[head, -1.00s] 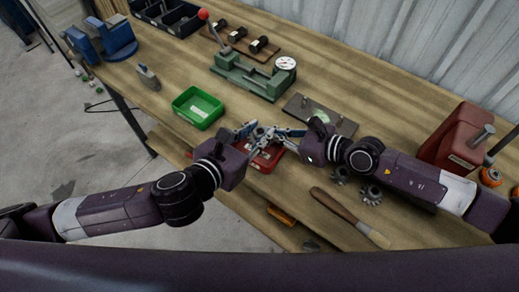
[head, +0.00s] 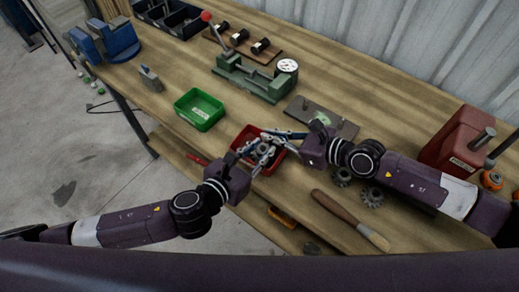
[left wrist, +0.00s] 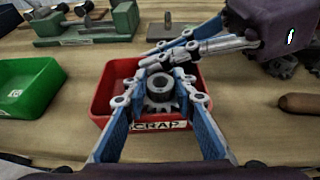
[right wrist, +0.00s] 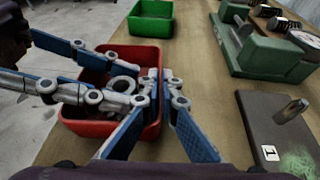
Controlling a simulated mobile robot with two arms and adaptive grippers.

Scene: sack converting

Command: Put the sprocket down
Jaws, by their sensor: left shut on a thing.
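The grey sprocket (left wrist: 160,90) has a thick round hub and teeth. My left gripper (head: 262,152) is shut on it, with a finger on each side in the left wrist view. It is over the red tray (left wrist: 105,97) labelled SCRAP; I cannot tell whether it touches the tray floor. The sprocket also shows in the right wrist view (right wrist: 122,86), partly behind finger links. My right gripper (right wrist: 162,78) comes in from the right, its fingertips close together beside the sprocket and over the tray's edge. Whether its jaws are fully shut is unclear.
A green tray (head: 200,108) stands left of the red one. A green press (head: 252,80) and a grey plate with pins (head: 322,117) are behind. Two dark sprockets (head: 372,197) and a wooden-handled brush (head: 350,220) lie right, near the front edge. A red machine (head: 460,145) stands far right.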

